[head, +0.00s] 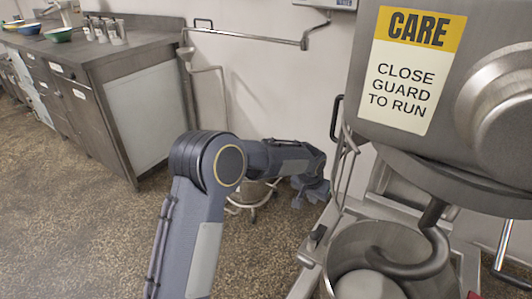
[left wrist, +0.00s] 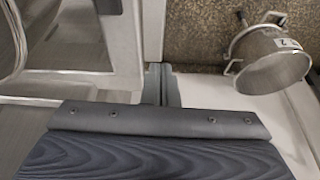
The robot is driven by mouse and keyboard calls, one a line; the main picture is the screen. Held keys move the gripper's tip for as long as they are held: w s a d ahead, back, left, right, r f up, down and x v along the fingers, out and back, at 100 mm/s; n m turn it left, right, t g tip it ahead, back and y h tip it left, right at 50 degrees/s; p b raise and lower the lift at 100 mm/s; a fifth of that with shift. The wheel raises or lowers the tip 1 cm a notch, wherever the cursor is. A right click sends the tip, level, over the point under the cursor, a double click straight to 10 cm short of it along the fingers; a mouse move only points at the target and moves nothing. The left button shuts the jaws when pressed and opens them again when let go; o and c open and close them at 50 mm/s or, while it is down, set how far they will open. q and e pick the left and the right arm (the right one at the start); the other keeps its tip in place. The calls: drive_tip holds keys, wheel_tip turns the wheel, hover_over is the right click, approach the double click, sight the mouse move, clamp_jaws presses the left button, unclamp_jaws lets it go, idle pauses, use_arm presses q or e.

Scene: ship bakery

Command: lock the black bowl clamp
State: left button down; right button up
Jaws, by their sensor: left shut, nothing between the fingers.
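A large steel mixer (head: 370,150) stands at the right of the head view. Its steel bowl (head: 345,240) sits under the curved dough hook (head: 420,262), with pale dough (head: 368,286) inside. A small dark-tipped lever (head: 318,233) at the bowl's left side looks like the black bowl clamp; I cannot tell its lock position. My left gripper (head: 314,194) is left of the mixer, above and beyond that lever, and apart from it. In the left wrist view its fingers (left wrist: 162,86) are shut and empty. The clamp is not clearly visible there. My right gripper is not in view.
A steel pot (left wrist: 270,60) shows at the upper right of the left wrist view. A counter (head: 100,50) with bowls and containers stands at the left. A wall rail (head: 250,37) runs behind.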

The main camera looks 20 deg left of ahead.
use_arm(q)
drive_tip(key=w+p+v, duration=0.1)
drive_tip(key=p+v, duration=0.2)
drive_tip(key=v, duration=0.8)
drive_tip(key=s+a+r+n+p, duration=0.1)
drive_tip(key=s+a+r+p, duration=0.2)
drive_tip(key=s+r, duration=0.4)
drive_tip(key=s+a+r+n+h+p, duration=0.1)
drive_tip(key=s+a+r+p, duration=0.3)
drive_tip(key=s+a+r, duration=0.2)
drive_tip(key=shift+s+r+h, duration=0.3)
drive_tip(key=shift+s+r, duration=1)
drive_tip(key=shift+s, duration=0.35)
